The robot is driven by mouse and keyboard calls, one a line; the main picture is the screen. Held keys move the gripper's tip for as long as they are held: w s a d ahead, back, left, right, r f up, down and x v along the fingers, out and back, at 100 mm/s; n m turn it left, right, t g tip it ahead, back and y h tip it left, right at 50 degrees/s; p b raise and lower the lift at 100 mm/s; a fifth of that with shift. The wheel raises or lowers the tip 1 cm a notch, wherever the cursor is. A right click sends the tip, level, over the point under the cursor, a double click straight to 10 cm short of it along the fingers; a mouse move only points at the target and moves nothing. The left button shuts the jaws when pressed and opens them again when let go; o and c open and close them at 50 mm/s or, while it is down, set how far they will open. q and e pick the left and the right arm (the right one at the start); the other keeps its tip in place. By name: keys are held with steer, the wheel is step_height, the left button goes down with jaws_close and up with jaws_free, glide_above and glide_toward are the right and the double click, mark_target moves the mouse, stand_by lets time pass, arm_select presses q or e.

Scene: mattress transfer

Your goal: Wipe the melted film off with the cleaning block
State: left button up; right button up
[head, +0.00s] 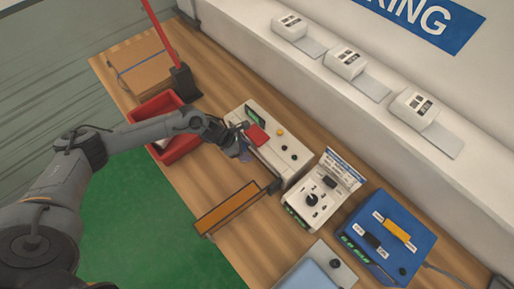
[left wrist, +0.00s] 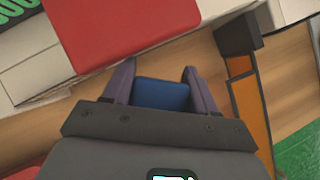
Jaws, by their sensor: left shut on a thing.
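My left gripper (head: 243,150) is over the near edge of the white machine with the red lid (head: 257,134). In the left wrist view its two fingers (left wrist: 161,88) are shut on a blue block (left wrist: 162,96), which I take to be the cleaning block. The fingers hide the block's sides, and in the head view it barely shows. The red lid (left wrist: 120,25) fills the upper part of the left wrist view, ahead of the block. I cannot make out any melted film. My right gripper is not in view.
An orange bar in a dark frame (head: 227,207) lies near the table's front edge. A red bin (head: 183,149) and cardboard box (head: 143,64) stand to the left. A white dial unit (head: 312,199) and blue unit (head: 380,236) stand to the right.

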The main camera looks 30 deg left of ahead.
arm_select(q)
steer(key=shift+w+d+f, duration=0.1)
steer(key=shift+f, duration=0.25)
steer(key=shift+f+b, duration=0.6)
steer(key=shift+f, duration=0.3)
steer(key=shift+f+b, duration=0.95)
steer(key=shift+f, duration=1.1)
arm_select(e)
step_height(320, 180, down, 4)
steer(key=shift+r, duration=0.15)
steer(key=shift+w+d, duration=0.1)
arm_select(q)
steer(key=shift+f+b, duration=0.3)
steer(key=shift+b, duration=0.1)
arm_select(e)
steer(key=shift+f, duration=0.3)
